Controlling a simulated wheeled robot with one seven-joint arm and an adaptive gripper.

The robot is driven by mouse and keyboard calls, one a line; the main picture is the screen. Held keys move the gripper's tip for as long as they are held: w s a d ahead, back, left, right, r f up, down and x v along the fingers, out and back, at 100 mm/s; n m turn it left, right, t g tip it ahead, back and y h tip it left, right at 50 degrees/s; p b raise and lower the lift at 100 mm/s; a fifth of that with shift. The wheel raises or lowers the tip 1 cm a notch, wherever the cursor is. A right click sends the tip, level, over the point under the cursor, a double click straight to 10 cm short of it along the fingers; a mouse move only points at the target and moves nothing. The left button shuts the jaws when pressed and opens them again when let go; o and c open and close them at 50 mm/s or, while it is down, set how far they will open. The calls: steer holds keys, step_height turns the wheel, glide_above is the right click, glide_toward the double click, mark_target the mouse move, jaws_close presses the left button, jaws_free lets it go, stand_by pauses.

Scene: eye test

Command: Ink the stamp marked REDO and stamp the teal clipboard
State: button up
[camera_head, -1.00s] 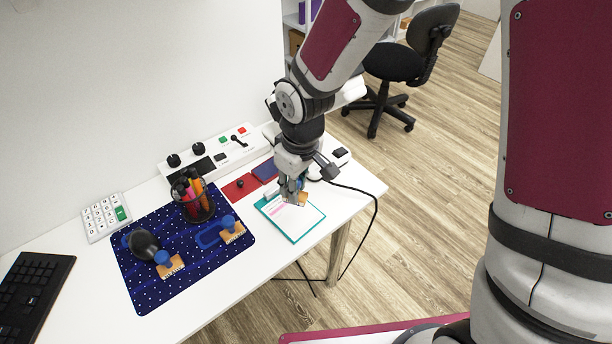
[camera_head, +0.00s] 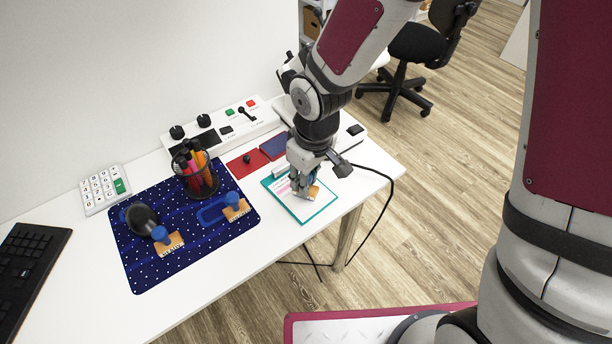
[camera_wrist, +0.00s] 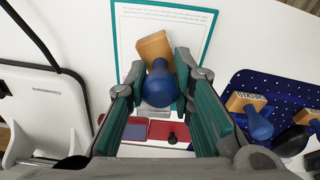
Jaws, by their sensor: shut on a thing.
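My gripper (camera_head: 305,190) is over the teal clipboard (camera_head: 305,219). In the wrist view its fingers (camera_wrist: 162,90) are closed around the blue knob (camera_wrist: 160,84) of a stamp with a wooden block (camera_wrist: 154,46). The block also shows in the head view (camera_head: 313,193), low over the clipboard's white paper; I cannot tell whether it touches. Its marking is not readable. The paper has a pink patch (camera_head: 283,187) near the clip end. A red flat pad (camera_head: 236,164) and a dark blue one (camera_head: 274,146) lie side by side behind the clipboard.
A control panel (camera_head: 225,130) stands along the wall. A black cable (camera_head: 378,220) hangs off the table's right edge.

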steer(key=shift+f+b, duration=0.45)
steer(key=shift+f, duration=0.1)
stand_by(1.9)
steer(key=shift+r, duration=0.1)
step_height(320, 180, up, 7)
steer(key=p, duration=0.6)
